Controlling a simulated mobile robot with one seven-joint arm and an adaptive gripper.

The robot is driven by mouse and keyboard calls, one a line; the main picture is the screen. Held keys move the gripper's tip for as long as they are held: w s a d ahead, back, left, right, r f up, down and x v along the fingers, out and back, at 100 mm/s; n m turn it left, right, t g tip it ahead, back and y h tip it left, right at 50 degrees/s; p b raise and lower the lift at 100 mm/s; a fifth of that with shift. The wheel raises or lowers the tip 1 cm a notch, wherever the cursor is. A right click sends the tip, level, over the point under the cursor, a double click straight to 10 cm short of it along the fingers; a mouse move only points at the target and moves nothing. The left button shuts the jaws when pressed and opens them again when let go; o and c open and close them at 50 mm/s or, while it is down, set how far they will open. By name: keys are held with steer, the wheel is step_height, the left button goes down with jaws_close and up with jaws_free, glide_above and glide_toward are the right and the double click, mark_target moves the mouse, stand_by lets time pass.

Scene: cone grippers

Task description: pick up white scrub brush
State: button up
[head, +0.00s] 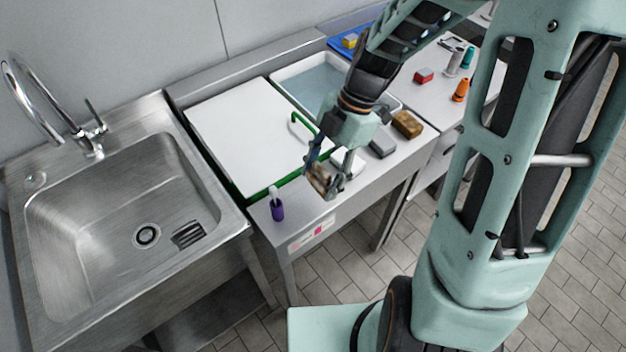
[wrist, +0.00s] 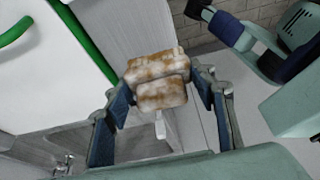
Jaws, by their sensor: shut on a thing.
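My gripper (head: 335,184) is shut on a mottled white and brown block (head: 320,179), which looks like the scrub brush. In the wrist view the block (wrist: 157,80) sits between the two fingertips (wrist: 160,90), with a finger against each side. The block appears to be held just above the front part of the white table (head: 309,214). Bristles cannot be made out. A plain white object (head: 349,163) lies on the table just behind the gripper, partly hidden by a finger.
A purple-handled item (head: 277,209) stands left of the gripper. A grey block (head: 383,145) and a brown block (head: 407,124) lie to the right. A steel sink (head: 120,200) is left.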

steer(key=s+d+r, duration=0.2)
steer(key=r, duration=0.1)
steer(key=shift+s+d+r, duration=0.1)
steer(key=shift+r, duration=0.05)
steer(key=s+d+r, duration=0.3)
steer(key=s+d, duration=0.2)
steer(key=s, duration=0.1)
steer(key=shift+d+r+b, duration=0.3)
steer(key=shift+d+b, duration=0.05)
steer(key=shift+b, duration=0.1)
steer(key=shift+w, duration=0.1)
